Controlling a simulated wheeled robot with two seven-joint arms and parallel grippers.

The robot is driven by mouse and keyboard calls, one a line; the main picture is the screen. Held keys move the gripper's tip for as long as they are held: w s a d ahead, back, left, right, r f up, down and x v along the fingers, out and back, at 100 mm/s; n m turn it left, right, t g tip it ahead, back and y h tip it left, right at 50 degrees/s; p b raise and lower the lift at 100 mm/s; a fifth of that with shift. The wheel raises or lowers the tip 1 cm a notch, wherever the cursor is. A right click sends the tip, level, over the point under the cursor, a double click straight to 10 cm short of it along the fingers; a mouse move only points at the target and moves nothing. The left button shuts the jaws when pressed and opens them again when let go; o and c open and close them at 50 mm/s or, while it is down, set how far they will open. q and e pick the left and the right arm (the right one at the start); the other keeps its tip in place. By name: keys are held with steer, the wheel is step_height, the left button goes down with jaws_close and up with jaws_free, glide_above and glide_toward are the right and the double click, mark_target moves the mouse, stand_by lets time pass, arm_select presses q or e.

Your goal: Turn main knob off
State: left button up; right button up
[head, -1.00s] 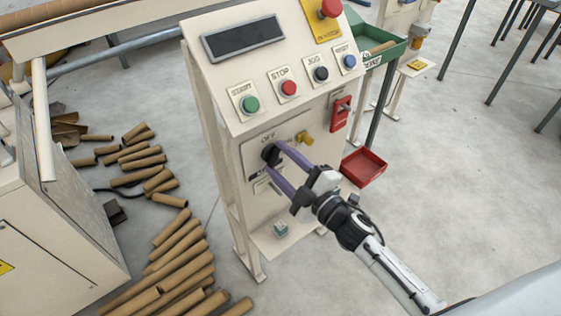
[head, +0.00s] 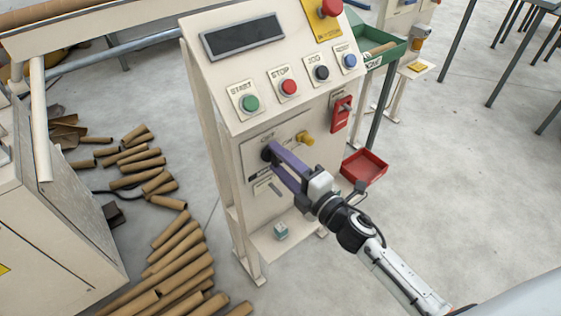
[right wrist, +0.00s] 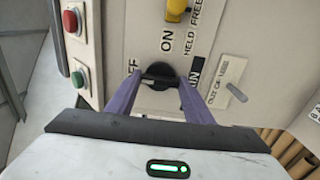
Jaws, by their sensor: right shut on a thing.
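The main knob is a black rotary knob (head: 268,153) on the front panel of the cream control stand (head: 222,148). In the right wrist view the knob (right wrist: 159,78) sits between the purple fingers, with "OFF" and "ON" lettering beside it. My right gripper (head: 272,163) is shut on the knob. It also shows in the right wrist view (right wrist: 158,88). The fingers hide part of the knob, so its exact pointing direction is hard to tell. My left gripper is not in view.
Green (head: 249,103) and red (head: 289,87) buttons sit above the knob. A yellow knob (head: 305,139) and a red switch (head: 341,113) are to its right. A red tray (head: 364,168) lies behind the arm. Cardboard tubes (head: 180,250) cover the floor at left.

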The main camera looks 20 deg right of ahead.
stand_by(0.3)
steer(key=o, duration=1.1)
steer(key=shift+c, duration=0.2)
steer(key=shift+s, duration=0.15)
steer(key=v, duration=1)
steer(key=shift+b, duration=0.35)
steer(key=shift+d, duration=0.1)
steer(key=s+a+f+m+g+h, duration=0.1)
steer(key=s+f+m+g, duration=0.3)
steer(key=s+f+m, duration=0.4)
steer(key=s+a+f+m+g+h, duration=0.2)
steer(key=s+a+f+m+g, duration=0.1)
steer(key=s+f+m, duration=0.5)
step_height(320, 180, down, 3)
steer(key=m+g, duration=0.1)
steer(key=m, duration=0.3)
steer(key=shift+s+r+h+p, duration=0.2)
steer(key=shift+r+h+p, duration=0.1)
steer(key=shift+p, duration=0.1)
